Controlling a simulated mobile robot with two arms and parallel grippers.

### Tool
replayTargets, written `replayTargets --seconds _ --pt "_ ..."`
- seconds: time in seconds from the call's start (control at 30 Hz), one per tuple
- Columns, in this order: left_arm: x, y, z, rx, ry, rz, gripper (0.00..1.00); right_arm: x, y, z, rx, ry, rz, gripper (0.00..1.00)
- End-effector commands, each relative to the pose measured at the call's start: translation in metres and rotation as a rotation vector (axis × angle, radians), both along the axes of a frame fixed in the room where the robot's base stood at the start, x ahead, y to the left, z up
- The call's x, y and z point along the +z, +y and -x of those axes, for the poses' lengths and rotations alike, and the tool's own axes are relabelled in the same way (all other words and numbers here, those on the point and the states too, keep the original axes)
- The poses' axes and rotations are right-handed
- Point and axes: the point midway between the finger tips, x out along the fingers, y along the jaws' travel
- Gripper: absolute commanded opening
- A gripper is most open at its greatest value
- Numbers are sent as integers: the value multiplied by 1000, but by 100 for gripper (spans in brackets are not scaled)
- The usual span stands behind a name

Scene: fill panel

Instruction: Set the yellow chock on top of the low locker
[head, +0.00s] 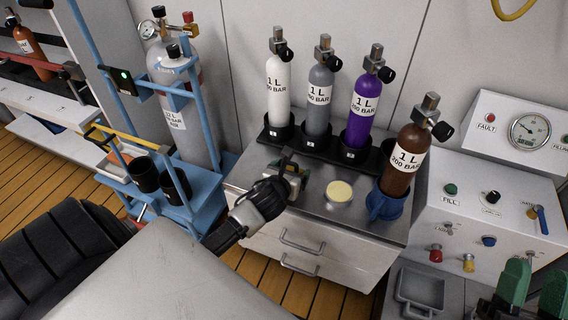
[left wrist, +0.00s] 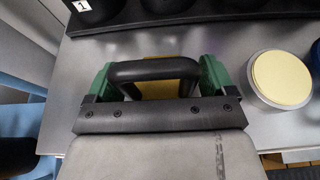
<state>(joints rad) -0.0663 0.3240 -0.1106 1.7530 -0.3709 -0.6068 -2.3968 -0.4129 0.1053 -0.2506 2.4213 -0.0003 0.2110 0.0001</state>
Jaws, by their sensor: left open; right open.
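The yellow chock (left wrist: 165,90), with a black handle, is on the steel top of the low locker (head: 330,212), near its left side. It is mostly hidden behind my left gripper in the head view. My left gripper (left wrist: 155,80) is open, with one green finger on each side of the chock and handle. I cannot tell whether the fingers touch it. The left gripper also shows in the head view (head: 289,178). My right gripper (head: 533,290) is open and empty at the lower right, its green fingers apart.
A round cream-topped disc (head: 339,192) lies right of the chock. A black rack (head: 312,150) with white, grey and purple cylinders stands behind. A brown cylinder (head: 403,160) stands in a blue holder at right. A blue trolley (head: 190,190) is left; a fill panel (head: 490,200) is right.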

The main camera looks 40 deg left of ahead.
Motion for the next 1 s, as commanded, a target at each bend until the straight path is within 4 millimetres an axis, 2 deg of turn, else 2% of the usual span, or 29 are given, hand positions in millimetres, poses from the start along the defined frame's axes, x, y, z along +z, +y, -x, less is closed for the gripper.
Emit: replayTargets --seconds 0.17,0.5,0.8,1.0 --pt "6 -4 14 -1 3 0 84 -12 0 -9 -8 139 39 43" --pt "24 -13 54 -1 5 -2 84 -56 -6 -21 -30 504 139 43" --pt "38 -22 89 -1 3 -1 84 -96 -15 -15 -48 807 216 43" --pt "44 -25 103 0 2 0 84 -111 -19 -8 -53 921 244 43"
